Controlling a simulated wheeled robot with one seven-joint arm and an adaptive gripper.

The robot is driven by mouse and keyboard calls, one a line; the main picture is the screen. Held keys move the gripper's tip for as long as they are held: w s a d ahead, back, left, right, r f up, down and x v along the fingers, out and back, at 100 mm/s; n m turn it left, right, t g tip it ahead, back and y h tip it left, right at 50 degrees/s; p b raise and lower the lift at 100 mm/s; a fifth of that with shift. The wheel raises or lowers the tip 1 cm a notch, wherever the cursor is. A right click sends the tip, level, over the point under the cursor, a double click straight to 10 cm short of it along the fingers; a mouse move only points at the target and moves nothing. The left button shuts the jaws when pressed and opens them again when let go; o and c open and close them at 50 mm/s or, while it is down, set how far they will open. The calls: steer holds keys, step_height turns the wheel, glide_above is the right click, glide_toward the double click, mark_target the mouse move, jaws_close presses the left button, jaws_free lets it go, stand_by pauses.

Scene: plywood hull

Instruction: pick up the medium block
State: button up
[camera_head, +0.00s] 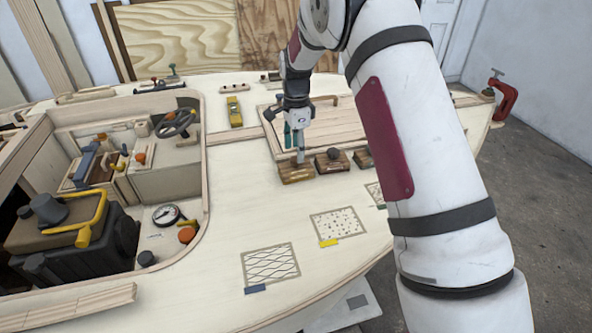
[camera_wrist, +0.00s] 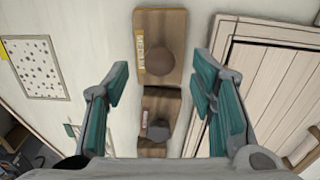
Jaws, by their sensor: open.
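The medium block (camera_wrist: 177,22) is a wooden block with a round brown knob and a yellow label that appears to read MEDIUM. In the wrist view it lies upper centre, beyond and between my fingers. My gripper (camera_wrist: 160,86) is open and empty, with teal pads at either side. In the head view my gripper (camera_head: 297,148) points down over the row of knobbed blocks and partly covers the left block (camera_head: 297,175). The middle block (camera_head: 333,164) shows a dark knob. I cannot tell for sure which head-view block is the medium one.
A second block (camera_wrist: 168,104) with a dark knob and reddish label sits below the medium one in the wrist view. A raised wooden hatch (camera_head: 338,122) is close behind the row. Patterned patches lie in front, one with a yellow tag (camera_head: 329,243); deck between is clear.

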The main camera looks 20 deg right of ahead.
step_height(320, 180, down, 5)
steer(key=shift+r, duration=0.2)
jaws_close()
steer(key=shift+r, duration=0.1)
steer(key=shift+r, duration=0.5)
step_height(320, 180, up, 2)
steer(key=shift+w+r, duration=0.1)
steer(key=shift+r, duration=0.15)
steer(key=s+d+r, duration=0.1)
steer(key=s+d, duration=0.2)
steer(key=s, duration=1.2)
steer(key=shift+s+d+r+p, duration=0.2)
steer(key=shift+s+p, duration=0.15)
steer(key=shift+s, duration=0.05)
